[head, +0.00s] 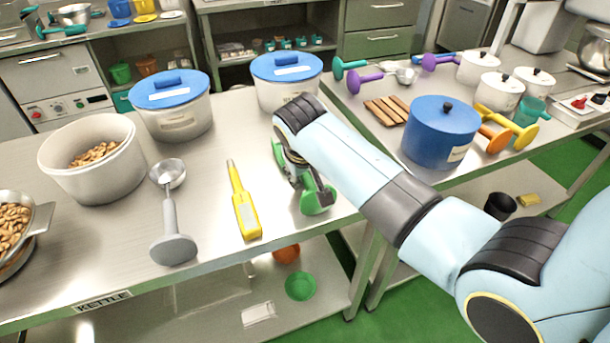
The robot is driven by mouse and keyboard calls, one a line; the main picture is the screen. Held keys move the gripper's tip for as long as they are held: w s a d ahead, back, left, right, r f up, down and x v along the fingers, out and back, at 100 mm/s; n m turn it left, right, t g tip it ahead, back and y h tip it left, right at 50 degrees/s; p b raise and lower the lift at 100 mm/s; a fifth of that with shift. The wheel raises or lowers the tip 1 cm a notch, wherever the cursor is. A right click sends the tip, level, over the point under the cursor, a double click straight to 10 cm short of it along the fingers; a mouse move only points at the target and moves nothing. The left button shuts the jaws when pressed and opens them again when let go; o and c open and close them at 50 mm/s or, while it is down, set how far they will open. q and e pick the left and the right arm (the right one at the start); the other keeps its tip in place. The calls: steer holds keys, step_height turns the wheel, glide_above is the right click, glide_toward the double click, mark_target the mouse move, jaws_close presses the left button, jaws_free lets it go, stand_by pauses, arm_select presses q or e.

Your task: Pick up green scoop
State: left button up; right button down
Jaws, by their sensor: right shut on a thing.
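The green scoop (316,203) is at the right part of the near steel table, its flat green end toward the table's right front edge. My right gripper (304,180) reaches in from the right and is shut on the scoop. The gripper and my arm hide most of the scoop's handle. More green shows just behind the gripper. I cannot tell whether the scoop still touches the table. My left gripper is out of view.
A yellow thermometer-like tool (243,205) and a grey scoop (171,215) lie to the left. Two blue-lidded tubs (172,118) and an open tub of nuts (92,175) stand behind and left. A blue pot (438,135) stands on the right table.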

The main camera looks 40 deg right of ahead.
steer(key=shift+r, duration=0.55)
step_height(320, 180, up, 3)
steer(key=shift+w+r, duration=0.1)
steer(key=s+r+p, duration=0.6)
steer(key=s+r, duration=0.5)
steer(key=shift+s+a+r, duration=0.35)
steer(key=shift+s+a, duration=0.05)
